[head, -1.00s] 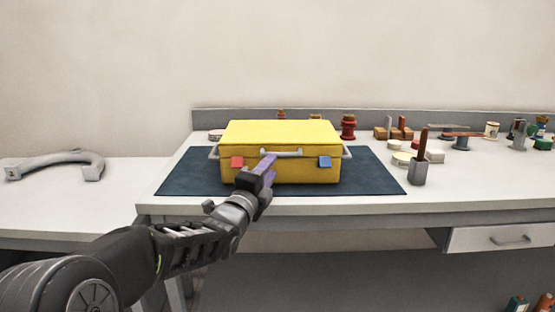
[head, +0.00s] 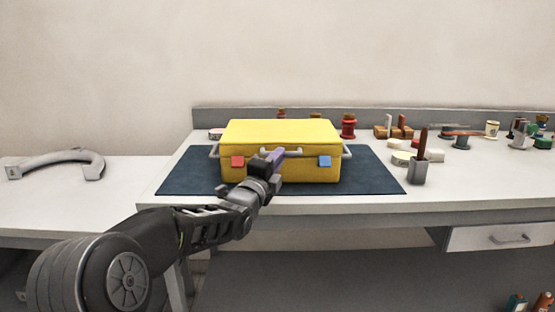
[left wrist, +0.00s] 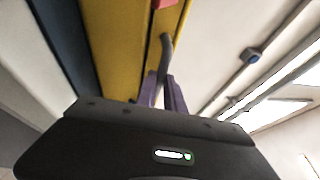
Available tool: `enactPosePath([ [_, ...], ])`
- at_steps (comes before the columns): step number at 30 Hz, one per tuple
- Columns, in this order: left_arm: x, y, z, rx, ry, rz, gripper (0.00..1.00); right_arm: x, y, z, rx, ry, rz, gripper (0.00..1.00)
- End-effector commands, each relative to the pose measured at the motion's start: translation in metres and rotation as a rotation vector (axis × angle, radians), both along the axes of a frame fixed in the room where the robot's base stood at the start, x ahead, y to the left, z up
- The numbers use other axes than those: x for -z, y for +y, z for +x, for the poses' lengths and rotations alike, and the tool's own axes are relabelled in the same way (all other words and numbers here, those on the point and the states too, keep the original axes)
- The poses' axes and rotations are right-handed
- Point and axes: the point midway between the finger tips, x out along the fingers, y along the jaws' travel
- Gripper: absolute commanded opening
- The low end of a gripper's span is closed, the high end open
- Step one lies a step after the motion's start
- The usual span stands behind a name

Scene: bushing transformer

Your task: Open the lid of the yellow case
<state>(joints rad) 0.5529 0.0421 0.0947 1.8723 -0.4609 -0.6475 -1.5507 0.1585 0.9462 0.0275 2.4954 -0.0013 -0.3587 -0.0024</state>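The yellow case (head: 282,133) sits closed on a dark blue mat (head: 190,170) on the table. Its front has a red latch (head: 237,162), a blue latch (head: 324,161) and a grey handle (head: 292,153) between them. My left gripper (head: 277,156) is at the handle, in front of the case. In the left wrist view its purple fingers (left wrist: 161,92) stand close together on either side of the grey handle (left wrist: 167,50), with little gap. The exact contact is partly hidden. The case's yellow front (left wrist: 120,50) fills the upper left there. My right gripper is not in view.
A cup holding a brown-handled tool (head: 418,172) stands right of the mat. Several spools, blocks and small containers line the back and right of the table. A grey curved part (head: 55,163) lies on the left table. The mat in front of the case is mostly clear.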

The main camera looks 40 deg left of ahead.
Motion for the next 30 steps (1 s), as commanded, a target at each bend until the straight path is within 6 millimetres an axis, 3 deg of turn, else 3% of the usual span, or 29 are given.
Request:
enactPosePath([
  [3,0.0001,0.0000,-0.0001,0.000,0.000,0.000,0.00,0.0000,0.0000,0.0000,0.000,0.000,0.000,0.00],
  [30,0.0003,0.0000,-0.0001,0.000,0.001,0.000,0.00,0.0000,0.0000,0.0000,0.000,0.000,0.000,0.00],
])
